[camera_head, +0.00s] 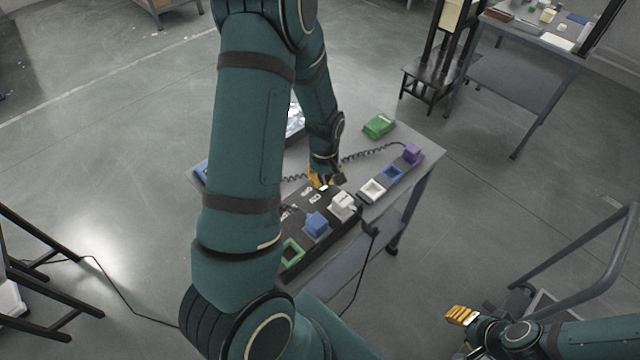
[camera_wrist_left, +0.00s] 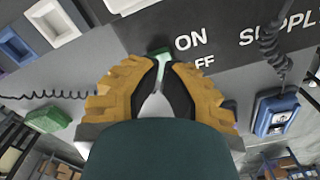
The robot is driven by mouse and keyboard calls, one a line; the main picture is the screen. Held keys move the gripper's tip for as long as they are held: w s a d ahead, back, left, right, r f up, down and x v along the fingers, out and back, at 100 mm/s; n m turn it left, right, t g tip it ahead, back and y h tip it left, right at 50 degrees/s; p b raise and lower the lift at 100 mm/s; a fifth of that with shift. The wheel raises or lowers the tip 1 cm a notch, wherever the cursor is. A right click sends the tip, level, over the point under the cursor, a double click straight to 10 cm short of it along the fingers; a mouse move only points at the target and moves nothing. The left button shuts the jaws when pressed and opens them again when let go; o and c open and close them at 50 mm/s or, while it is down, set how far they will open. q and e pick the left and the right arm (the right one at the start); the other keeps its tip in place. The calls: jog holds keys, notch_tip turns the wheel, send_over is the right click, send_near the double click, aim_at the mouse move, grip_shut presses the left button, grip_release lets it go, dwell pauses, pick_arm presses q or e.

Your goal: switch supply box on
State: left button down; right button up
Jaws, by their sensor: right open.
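The supply box (camera_head: 290,262) is a long dark box on the table, with white lettering and coloured sockets on top. In the left wrist view its dark face (camera_wrist_left: 225,60) reads ON, FF and SUPPLY. A small pale green switch (camera_wrist_left: 161,54) shows beside the lettering, at my left fingertips. My right gripper (camera_head: 462,315) is open and empty, low at the right, away from the table.
White (camera_head: 373,190) and blue (camera_head: 393,174) sockets, a purple block (camera_head: 412,153) and a green block (camera_head: 379,126) lie on the table (camera_head: 425,168). A coiled cable crosses it. My left arm hides the table's left part.

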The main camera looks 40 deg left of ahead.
aim_at(324, 187)
pick_arm(q)
jog(key=shift+f+b, duration=1)
jog(key=shift+f, duration=0.25)
dwell(0.6)
jog(key=shift+r, duration=0.15)
jog(key=shift+r+p, duration=2.7)
jog(key=shift+r, duration=0.65)
